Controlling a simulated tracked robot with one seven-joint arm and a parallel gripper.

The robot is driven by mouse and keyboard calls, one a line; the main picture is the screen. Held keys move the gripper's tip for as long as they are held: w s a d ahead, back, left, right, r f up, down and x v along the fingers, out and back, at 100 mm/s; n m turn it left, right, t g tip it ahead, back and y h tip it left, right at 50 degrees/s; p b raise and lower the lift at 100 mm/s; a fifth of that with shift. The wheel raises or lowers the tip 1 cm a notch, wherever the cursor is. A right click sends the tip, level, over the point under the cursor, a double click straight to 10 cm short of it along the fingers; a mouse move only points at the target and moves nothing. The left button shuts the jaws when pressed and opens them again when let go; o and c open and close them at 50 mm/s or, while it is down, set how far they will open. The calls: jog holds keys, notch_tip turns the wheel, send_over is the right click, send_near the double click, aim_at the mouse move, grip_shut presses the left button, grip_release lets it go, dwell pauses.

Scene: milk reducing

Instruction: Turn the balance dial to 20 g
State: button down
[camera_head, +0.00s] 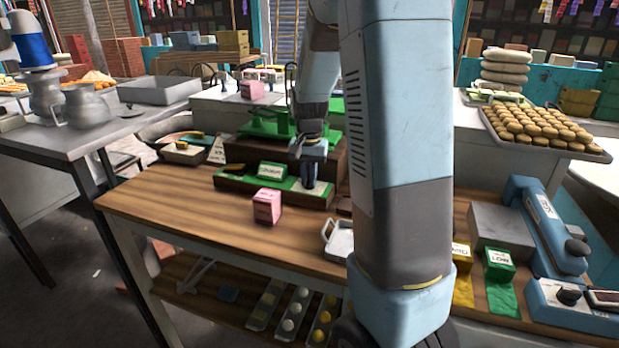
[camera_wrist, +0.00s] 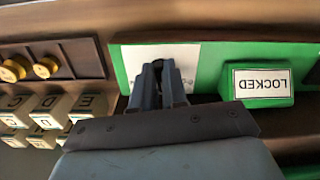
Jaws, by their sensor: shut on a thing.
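The green balance (camera_head: 266,128) stands on a dark wooden base at the back of the wooden table. A green front panel (camera_head: 240,184) lies before it. In the wrist view a white plate (camera_wrist: 190,54) with faint marks lies on the green panel (camera_wrist: 207,76). My gripper (camera_head: 309,184) points down at the panel's right part. In the wrist view my gripper (camera_wrist: 160,68) is shut on the dial at the white plate. The jaws mostly hide the dial, and I cannot read its setting. A green block with a LOCKED label (camera_wrist: 262,84) sits beside the jaws.
A pink carton (camera_head: 267,206) stands on the table in front of the panel. In the wrist view, lettered blocks (camera_wrist: 45,112) and brass weights (camera_wrist: 46,67) lie to the left. A white tray (camera_head: 340,239) is by my arm. The table's left front is clear.

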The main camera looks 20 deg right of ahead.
jog(key=m, duration=0.3)
jog(key=shift+w+a+m, duration=0.1)
jog(key=shift+w+m, duration=0.05)
jog(key=shift+m, duration=0.25)
jog(key=m, duration=0.3)
jog(key=shift+w+a+m, duration=0.1)
jog(key=shift+m, duration=0.2)
jog(key=m, duration=0.6)
jog(key=shift+w, duration=0.3)
jog(key=shift+m, duration=0.3)
jog(key=c, duration=1.2)
grip_release()
jog(key=shift+o, duration=0.2)
notch_tip(320, 180, up, 14)
jog(key=shift+f, duration=0.15)
jog(key=shift+s, duration=0.1)
